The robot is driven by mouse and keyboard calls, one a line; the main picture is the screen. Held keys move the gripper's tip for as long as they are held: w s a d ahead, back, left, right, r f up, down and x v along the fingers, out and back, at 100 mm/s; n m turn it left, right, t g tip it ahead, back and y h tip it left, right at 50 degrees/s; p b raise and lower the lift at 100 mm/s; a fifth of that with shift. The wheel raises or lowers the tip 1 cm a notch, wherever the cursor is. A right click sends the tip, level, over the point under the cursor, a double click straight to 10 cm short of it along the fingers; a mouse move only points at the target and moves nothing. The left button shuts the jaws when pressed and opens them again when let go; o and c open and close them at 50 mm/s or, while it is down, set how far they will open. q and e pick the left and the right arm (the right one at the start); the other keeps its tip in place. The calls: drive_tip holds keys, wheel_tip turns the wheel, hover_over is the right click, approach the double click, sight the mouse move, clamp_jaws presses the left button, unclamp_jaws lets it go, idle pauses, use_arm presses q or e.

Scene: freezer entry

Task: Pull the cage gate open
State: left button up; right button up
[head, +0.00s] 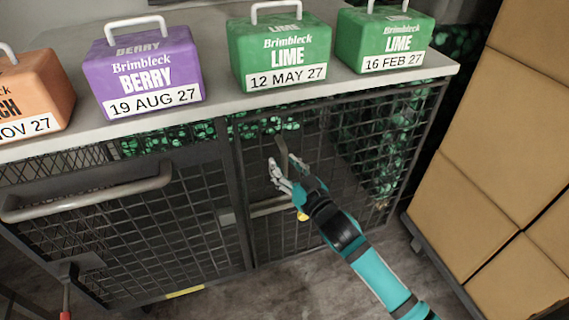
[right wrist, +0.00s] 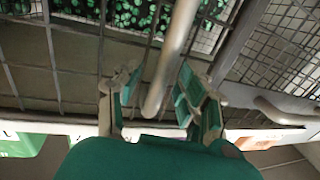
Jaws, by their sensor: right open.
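The cage gate (head: 262,225) is a dark wire-mesh panel under the counter, right of a dark upright post. It appears closed, in line with the front. Its grey bar handle (head: 282,152) stands roughly upright on the mesh and also shows in the right wrist view (right wrist: 172,62). My right gripper (head: 284,172) is open at the handle. In the right wrist view its fingers (right wrist: 160,92) are on either side of the bar, with a gap to the left finger; contact on the right cannot be told. My left gripper is not in view.
A pale counter (head: 215,104) above carries orange, purple (head: 140,75) and green (head: 280,55) labelled blocks. A mesh panel with a long grey bar (head: 100,195) is at left. Stacked cardboard boxes (head: 500,130) on a low base stand close on the right. Floor shows below the gate.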

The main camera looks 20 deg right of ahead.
drive_tip(key=shift+w, duration=0.25)
clamp_jaws()
idle(0.6)
